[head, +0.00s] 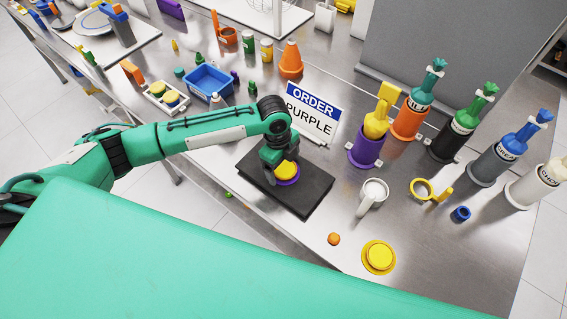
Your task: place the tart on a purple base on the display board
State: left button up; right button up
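The black display board (307,201) lies on the steel table. A yellow tart (286,169) with a purple base (290,182) under it is over the board's middle. My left gripper (279,172) points down at the tart, with a finger beside its left edge. I cannot tell whether the fingers touch the tart, and the gripper hides part of it. An order sign (310,113) behind the board reads "PURPLE". My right gripper is out of view.
Another yellow tart on a yellow base (379,257) lies near the front edge. A white mug (373,194), a purple holder (366,149) and several piping bags stand right of the board. A blue bin (207,82) and orange cone (291,60) stand behind.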

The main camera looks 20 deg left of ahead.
pick_arm(q)
jog(key=shift+r, duration=0.5)
notch_tip(320, 180, up, 11)
jog(key=a+b, duration=0.1)
jog(key=b, duration=0.2)
jog(key=shift+w+a, duration=0.3)
jog(key=shift+a, duration=0.05)
